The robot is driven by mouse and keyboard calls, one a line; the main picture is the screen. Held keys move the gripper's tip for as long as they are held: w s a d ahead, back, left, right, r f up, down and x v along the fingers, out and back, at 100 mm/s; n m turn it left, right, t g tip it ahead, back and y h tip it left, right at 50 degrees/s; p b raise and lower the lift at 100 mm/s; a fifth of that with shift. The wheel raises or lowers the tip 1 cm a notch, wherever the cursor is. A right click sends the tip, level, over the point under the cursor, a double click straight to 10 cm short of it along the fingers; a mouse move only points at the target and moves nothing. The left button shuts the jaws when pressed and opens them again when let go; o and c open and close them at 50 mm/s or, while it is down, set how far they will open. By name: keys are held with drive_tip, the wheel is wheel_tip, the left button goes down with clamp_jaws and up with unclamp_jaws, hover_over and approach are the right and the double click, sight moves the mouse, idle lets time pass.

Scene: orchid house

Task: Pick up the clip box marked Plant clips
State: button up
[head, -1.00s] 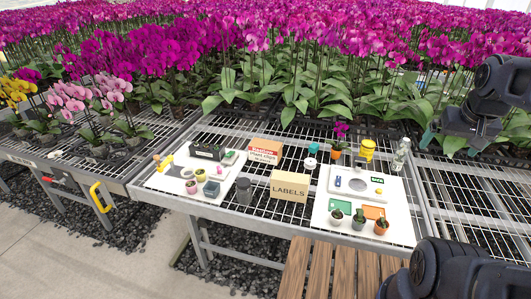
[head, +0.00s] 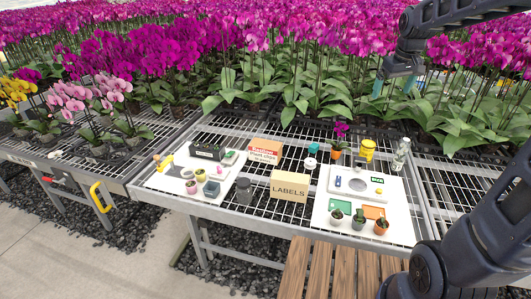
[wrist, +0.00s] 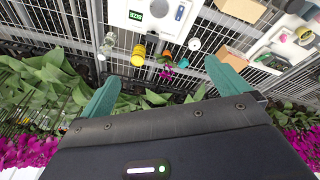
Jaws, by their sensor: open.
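The clip box marked Plant clips (head: 265,151) is a small orange and white carton on the mesh bench, behind the LABELS box. In the wrist view a brown-orange box (wrist: 233,57), seen partly beyond the right finger, appears to be it. My gripper (head: 393,87) is open and empty, with teal fingers apart. It is raised above the orchid leaves, behind and to the right of the clip box. Both fingers also show in the wrist view (wrist: 161,75), with nothing between them.
The LABELS carton (head: 289,188) stands just in front of the clip box. A dark grey cup (head: 244,191) is left of it. A white board with a scale (head: 318,216), small cacti, a yellow jar (head: 367,149) and a clear bottle (head: 401,154) lie to the right.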

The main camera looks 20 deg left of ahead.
drive_tip(key=w+a+f+n, duration=0.3)
drive_tip(key=w+a+f, duration=0.1)
drive_tip(key=w+a, duration=0.65)
drive_tip(key=n+g, duration=0.3)
drive_tip(key=n, duration=0.5)
hover_over(265, 144)
drive_tip(key=shift+h, duration=0.3)
wheel_tip(265, 144, down, 32)
drive_tip(key=shift+d+f, duration=0.1)
drive_tip(key=shift+f, duration=0.05)
drive_tip(key=shift+s+f, duration=0.1)
drive_tip(key=shift+f, duration=0.4)
wheel_tip(265, 144, down, 4)
drive_tip(key=shift+f, duration=0.2)
drive_tip(key=shift+w+f, duration=0.15)
drive_tip(key=shift+f, duration=1.25)
drive_tip(key=shift+w+f, duration=0.1)
drive_tip(key=shift+f, duration=1.3)
drive_tip(key=shift+c, duration=0.2)
